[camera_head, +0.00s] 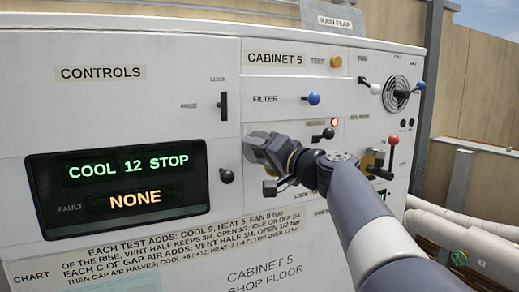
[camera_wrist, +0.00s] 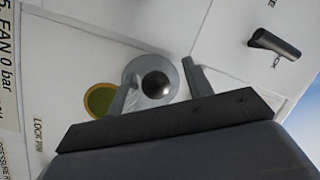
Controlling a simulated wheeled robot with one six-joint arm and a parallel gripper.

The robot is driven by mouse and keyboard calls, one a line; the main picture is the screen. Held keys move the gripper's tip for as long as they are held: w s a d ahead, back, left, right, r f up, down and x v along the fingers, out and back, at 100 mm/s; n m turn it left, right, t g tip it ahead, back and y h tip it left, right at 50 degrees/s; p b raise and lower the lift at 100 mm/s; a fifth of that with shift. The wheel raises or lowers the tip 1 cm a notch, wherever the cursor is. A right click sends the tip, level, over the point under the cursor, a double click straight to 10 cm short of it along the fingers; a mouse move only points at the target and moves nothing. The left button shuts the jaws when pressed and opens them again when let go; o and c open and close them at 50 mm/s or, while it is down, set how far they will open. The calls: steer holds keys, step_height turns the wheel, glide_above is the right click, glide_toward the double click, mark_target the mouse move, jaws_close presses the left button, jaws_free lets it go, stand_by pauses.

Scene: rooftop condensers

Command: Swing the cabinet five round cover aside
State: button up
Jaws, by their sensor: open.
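In the wrist view, a round grey disc (camera_wrist: 136,78) with a shiny dark ball knob (camera_wrist: 156,84) sits on the white cabinet face. It looks like the round cover. A green round spot with a yellow rim (camera_wrist: 100,101) shows beside it, to its left. My gripper (camera_wrist: 160,78) is open, with one finger on each side of the knob. I cannot tell whether either finger touches it. In the head view, my gripper (camera_head: 262,148) is at the cabinet 5 panel (camera_head: 275,58) and hides the cover.
A black lever (camera_wrist: 274,44) sticks out at upper right in the wrist view. Near my arm are a black-knobbed lever (camera_head: 323,135), a blue-knobbed lever (camera_head: 312,99), a red knob (camera_head: 393,140) and a yellow latch (camera_head: 373,162). The display (camera_head: 130,180) reads "COOL 12 STOP" and "NONE".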

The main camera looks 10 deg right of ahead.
steer(key=shift+s+a, duration=0.1)
steer(key=shift+a, duration=0.1)
steer(key=c, duration=0.4)
jaws_close()
steer(key=shift+r+m+b, duration=0.15)
steer(key=shift+m+b, duration=0.15)
steer(key=shift+b, duration=0.1)
steer(key=shift+r+m, duration=0.3)
